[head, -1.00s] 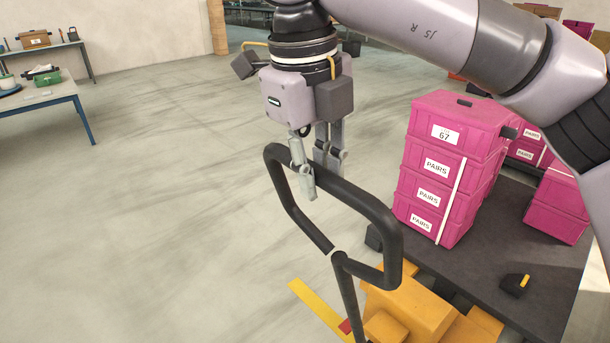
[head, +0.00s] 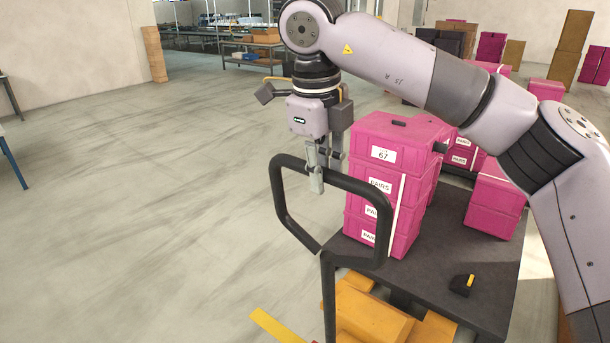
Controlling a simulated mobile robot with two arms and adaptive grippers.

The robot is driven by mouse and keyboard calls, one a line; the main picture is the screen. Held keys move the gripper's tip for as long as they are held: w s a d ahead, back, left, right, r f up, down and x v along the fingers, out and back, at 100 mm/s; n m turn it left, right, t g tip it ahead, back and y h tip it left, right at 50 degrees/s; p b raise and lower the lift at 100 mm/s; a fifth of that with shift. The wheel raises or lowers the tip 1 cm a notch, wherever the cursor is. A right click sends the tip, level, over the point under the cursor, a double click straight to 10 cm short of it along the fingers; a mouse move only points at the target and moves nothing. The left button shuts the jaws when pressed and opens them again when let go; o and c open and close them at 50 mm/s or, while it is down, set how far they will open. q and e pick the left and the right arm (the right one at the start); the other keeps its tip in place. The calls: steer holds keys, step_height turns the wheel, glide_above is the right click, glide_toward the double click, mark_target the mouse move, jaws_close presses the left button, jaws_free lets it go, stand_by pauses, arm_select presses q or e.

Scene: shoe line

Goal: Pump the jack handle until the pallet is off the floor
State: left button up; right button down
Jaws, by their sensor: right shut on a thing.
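The jack handle is a black tube loop (head: 283,205) on a dark shaft (head: 328,300), standing above the orange jack body (head: 370,318). My right gripper (head: 316,180) points down and is shut on the loop's top bar. The pallet seems to be the dark flat deck (head: 485,298) beyond the jack, loaded with a stack of pink crates (head: 408,205) and more pink boxes (head: 493,205). The deck's underside and any gap to the floor are hidden. My left gripper is not in view.
A yellow strip (head: 275,325) lies by the jack at the bottom. A small black-and-yellow piece (head: 462,284) sits on the deck. Open grey floor (head: 150,210) fills the left. Shelving (head: 235,45) and stacked boxes (head: 570,45) stand far back.

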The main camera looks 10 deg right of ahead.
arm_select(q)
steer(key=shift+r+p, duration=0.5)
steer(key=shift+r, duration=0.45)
arm_select(e)
steer(key=w+d, duration=0.2)
steer(key=shift+w+d+r, duration=0.15)
steer(key=shift+d+r, duration=0.05)
steer(key=shift+d, duration=0.1)
